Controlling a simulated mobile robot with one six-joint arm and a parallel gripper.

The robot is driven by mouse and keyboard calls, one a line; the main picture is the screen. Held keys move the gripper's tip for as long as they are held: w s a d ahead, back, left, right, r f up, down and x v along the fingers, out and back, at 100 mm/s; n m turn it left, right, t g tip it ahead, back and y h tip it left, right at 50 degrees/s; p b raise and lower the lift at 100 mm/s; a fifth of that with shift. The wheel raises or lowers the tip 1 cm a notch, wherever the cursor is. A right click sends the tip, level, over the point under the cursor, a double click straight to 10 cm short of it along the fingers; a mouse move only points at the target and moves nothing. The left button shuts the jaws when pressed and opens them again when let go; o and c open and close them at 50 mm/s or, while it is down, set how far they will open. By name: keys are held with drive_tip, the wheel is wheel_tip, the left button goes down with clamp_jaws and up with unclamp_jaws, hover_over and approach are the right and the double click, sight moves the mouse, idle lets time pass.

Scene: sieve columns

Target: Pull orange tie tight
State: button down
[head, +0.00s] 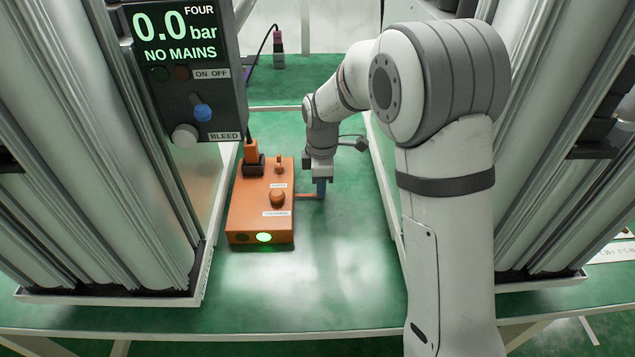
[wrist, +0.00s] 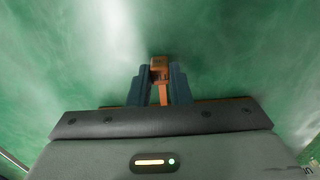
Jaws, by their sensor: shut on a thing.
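The orange tie (head: 306,196) shows in the head view as a short thin strip sticking out from the right side of an orange box (head: 244,212). My gripper (head: 321,188) points down at the strip's outer end, just right of the box. In the wrist view the two blue fingers of my gripper (wrist: 158,84) are shut on the orange tie (wrist: 161,68), whose blocky end shows between the fingertips. The part of the tie inside the grip is partly hidden. I cannot tell how tight the tie is.
The box has knobs, a lit green lamp (head: 264,237) and a black-and-orange plug (head: 251,158) with a cable. A panel (head: 190,75) reading 0.0 bar, NO MAINS hangs at upper left. Tall metal columns flank both sides. The green tabletop (head: 335,275) in front is clear.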

drive_tip(key=shift+d, duration=0.25)
drive_tip(key=c, duration=1.5)
unclamp_jaws()
drive_tip(key=shift+d, duration=0.1)
drive_tip(key=shift+o, duration=0.9)
drive_tip(key=shift+a, duration=0.2)
wheel_tip(320, 180, up, 8)
drive_tip(key=shift+f+p, duration=0.1)
drive_tip(key=shift+p, duration=0.4)
